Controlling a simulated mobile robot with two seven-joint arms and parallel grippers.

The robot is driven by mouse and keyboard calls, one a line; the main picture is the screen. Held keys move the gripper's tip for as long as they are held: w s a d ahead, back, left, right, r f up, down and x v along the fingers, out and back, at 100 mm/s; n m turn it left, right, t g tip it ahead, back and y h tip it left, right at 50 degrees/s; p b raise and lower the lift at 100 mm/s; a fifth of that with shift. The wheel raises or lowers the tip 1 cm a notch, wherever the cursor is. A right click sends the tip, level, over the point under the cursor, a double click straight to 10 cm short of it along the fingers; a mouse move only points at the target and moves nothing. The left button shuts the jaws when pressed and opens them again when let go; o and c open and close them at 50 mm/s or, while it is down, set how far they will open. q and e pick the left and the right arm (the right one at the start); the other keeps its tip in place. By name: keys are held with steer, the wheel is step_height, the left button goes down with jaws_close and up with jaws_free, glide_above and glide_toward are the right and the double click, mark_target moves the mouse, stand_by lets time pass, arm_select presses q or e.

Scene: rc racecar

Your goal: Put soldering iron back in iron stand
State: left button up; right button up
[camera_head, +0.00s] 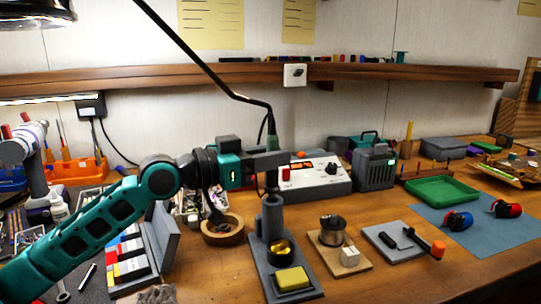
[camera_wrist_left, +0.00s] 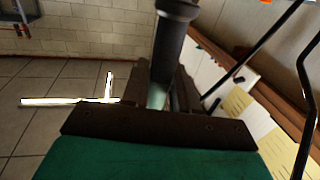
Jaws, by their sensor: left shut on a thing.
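The soldering iron (camera_head: 271,140) is upright, with its grey-green upper end and cord above my left gripper (camera_head: 270,160). My left gripper is shut on it; in the left wrist view the dark handle (camera_wrist_left: 170,45) stands between the fingers (camera_wrist_left: 158,95). The grey iron stand (camera_head: 272,218) is directly below the gripper, with its upright holder lined up under the iron. The iron's tip does not show, and I cannot tell how far it is inside the holder. A yellow sponge (camera_head: 292,279) and brass wool (camera_head: 281,248) are on the stand's base. My right gripper is not in view.
A white soldering station (camera_head: 315,178) is behind the stand. A wooden ring dish (camera_head: 222,232) is left of it, and a solder spool (camera_head: 332,228) on a board is right. The dark cord (camera_head: 200,60) runs up left from the iron. Bare table lies at the front right.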

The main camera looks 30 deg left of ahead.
mark_target(272, 179)
arm_select(q)
steer(key=shift+f+b, duration=0.5)
steer(key=shift+f, duration=0.2)
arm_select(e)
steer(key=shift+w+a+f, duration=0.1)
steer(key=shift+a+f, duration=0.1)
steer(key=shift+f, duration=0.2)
arm_select(q)
steer(key=shift+d+f+b, duration=0.25)
steer(key=shift+f+b, duration=0.1)
steer(key=shift+f, duration=0.05)
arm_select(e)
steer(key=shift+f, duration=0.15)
arm_select(q)
steer(key=o, duration=1.1)
steer(key=shift+f, duration=0.1)
steer(key=shift+c, duration=0.2)
